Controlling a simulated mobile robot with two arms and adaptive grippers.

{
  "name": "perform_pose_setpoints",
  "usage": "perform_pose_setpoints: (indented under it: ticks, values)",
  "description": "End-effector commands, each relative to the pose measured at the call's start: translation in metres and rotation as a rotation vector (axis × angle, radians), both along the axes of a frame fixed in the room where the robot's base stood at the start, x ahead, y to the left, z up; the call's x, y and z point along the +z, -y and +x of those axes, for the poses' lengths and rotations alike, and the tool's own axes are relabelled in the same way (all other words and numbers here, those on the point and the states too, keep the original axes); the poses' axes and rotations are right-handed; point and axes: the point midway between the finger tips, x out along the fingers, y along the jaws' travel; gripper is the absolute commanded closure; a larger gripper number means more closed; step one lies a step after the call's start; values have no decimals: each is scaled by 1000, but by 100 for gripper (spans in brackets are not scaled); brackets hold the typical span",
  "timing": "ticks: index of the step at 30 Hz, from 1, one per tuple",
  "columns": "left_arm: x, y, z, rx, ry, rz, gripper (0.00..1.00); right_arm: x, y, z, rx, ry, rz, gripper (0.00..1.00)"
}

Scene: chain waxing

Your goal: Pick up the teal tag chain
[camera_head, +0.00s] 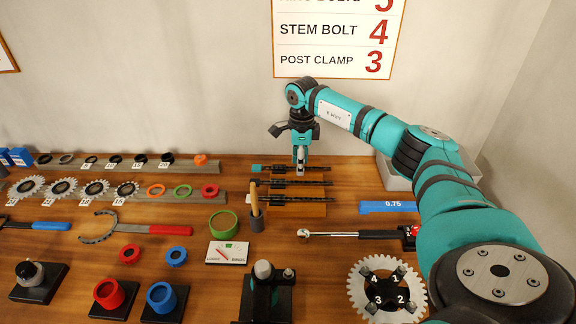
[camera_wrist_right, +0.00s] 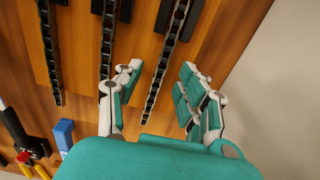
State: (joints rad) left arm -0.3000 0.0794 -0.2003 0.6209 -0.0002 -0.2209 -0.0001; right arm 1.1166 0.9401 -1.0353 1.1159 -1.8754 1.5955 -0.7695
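My right gripper (camera_head: 300,166) points down over this chain, right of the tag. In the right wrist view its fingers (camera_wrist_right: 160,100) are spread, and the rightmost chain (camera_wrist_right: 160,85) runs between them. I cannot tell whether the fingers touch it. The tag is not visible in the wrist view. My left gripper is not in view.
Two more dark chains, a middle one (camera_head: 300,184) and a front one (camera_head: 300,199), lie close in front. A blue 0.75 gauge (camera_head: 388,207) and a torque wrench (camera_head: 350,235) lie to the right.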

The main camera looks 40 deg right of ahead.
Motion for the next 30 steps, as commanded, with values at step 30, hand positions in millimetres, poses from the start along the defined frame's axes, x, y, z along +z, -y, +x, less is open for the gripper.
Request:
perform_pose_setpoints:
  ticks: [30]
  values:
    - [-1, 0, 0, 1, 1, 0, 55, -1, 0, 1, 0, 1, 0, 100]
